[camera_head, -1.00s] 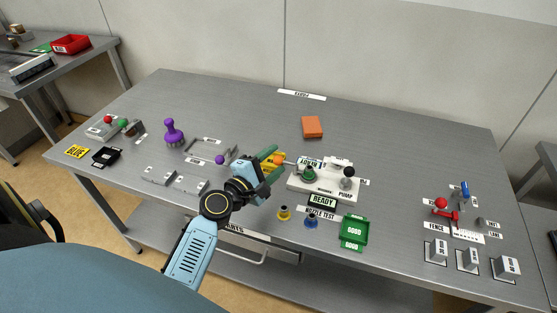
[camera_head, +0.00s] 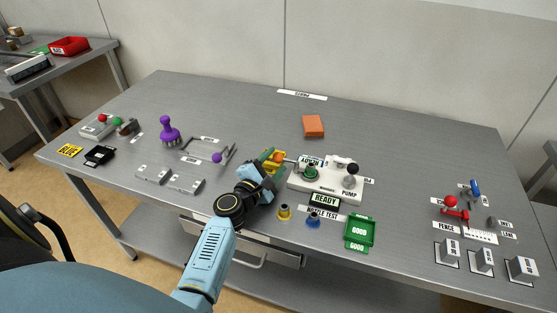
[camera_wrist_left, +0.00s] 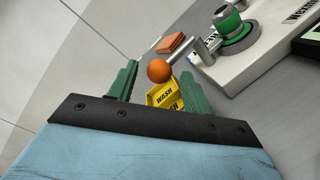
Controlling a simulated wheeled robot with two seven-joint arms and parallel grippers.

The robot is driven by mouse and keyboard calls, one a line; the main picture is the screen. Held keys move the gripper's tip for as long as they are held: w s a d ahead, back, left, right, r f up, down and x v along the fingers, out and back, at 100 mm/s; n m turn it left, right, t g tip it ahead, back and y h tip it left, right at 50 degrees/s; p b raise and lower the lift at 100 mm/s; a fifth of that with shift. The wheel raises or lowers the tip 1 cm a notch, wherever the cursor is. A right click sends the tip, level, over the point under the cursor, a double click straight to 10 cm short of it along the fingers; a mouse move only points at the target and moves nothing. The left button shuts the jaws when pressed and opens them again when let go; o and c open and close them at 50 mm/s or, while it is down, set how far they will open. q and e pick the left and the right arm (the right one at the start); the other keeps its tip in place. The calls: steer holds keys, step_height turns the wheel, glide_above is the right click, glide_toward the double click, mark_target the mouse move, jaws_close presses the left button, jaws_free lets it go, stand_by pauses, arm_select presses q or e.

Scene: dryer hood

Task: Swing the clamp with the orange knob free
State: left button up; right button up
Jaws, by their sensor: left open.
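The orange knob (camera_head: 279,157) sits at the end of a short grey lever (camera_wrist_left: 182,53). The lever runs to a round green part (camera_head: 310,174) on the white pump base (camera_head: 326,187). My left gripper (camera_head: 272,163) is at the left side of the pump base, with its jaws apart. In the left wrist view, the orange knob (camera_wrist_left: 159,70) shows between the two green fingers, with gaps on both sides. I cannot tell how deep it lies between them. My right gripper is not in view.
A yellow WASH tray (camera_wrist_left: 163,96) lies just below the knob. An orange block (camera_head: 313,126) lies behind the pump. A black knob (camera_head: 352,168) stands on the base's right. Yellow (camera_head: 284,211) and blue (camera_head: 314,219) nozzles and a green tray (camera_head: 360,233) are in front.

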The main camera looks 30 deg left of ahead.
arm_select(q)
steer(key=shift+w, duration=1.4)
jaws_close()
steer(key=shift+a, duration=0.1)
